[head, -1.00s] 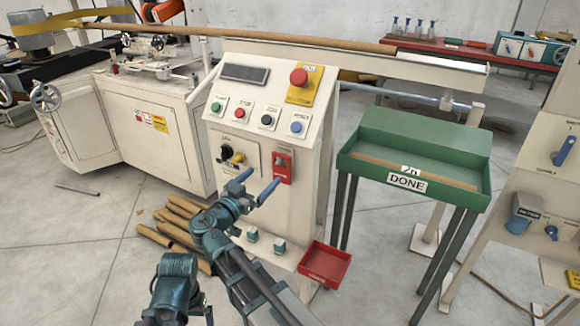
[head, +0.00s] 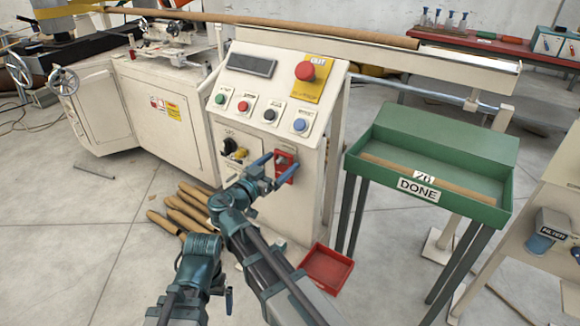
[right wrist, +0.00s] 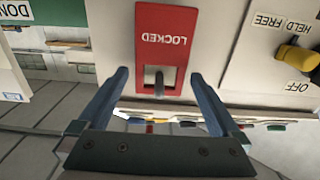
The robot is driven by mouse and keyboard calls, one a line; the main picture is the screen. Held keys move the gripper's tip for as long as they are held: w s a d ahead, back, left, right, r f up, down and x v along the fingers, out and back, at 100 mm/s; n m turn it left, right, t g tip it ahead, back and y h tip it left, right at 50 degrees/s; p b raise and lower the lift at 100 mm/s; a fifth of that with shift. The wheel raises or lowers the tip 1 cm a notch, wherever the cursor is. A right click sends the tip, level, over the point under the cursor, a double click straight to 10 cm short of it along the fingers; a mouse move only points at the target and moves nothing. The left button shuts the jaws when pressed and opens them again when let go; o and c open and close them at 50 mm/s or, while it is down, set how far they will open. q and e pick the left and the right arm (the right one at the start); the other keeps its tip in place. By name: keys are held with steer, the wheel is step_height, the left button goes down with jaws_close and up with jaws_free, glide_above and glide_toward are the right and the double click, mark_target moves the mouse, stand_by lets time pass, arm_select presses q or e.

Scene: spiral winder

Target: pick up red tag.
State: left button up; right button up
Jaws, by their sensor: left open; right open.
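The red tag (head: 287,160) hangs on the sloped-top control cabinet's front, right of the black and yellow selector. In the right wrist view the tag (right wrist: 162,35) reads LOCKED upside down, with a window at its near end and a dark metal piece in it. My right gripper (head: 279,167) is open at the tag. In the right wrist view the fingers of this gripper (right wrist: 160,75) stand to either side of the tag's window end, with gaps on both sides. My left gripper (head: 228,300) is low at the bottom of the head view, mostly hidden by my arms, away from the tag.
The control cabinet (head: 229,105) carries a red emergency button (head: 305,71) and several coloured buttons. A red tray (head: 326,266) sits low at its right. A green DONE bin (head: 479,207) on legs stands further right. Cardboard tubes (head: 190,205) lie on the floor at left.

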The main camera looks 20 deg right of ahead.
arm_select(q)
steer(key=shift+s+a, duration=0.1)
arm_select(e)
steer(key=shift+a, duration=0.1)
steer(key=c, duration=1.3)
arm_select(q)
steer(key=shift+r, duration=0.25)
arm_select(e)
steer(key=shift+r, duration=0.3)
arm_select(q)
steer(key=shift+a+r+p, duration=0.15)
steer(key=shift+r+p, duration=0.15)
steer(key=shift+p, duration=0.25)
arm_select(e)
steer(key=shift+r, duration=0.3)
arm_select(q)
steer(key=shift+r, duration=0.1)
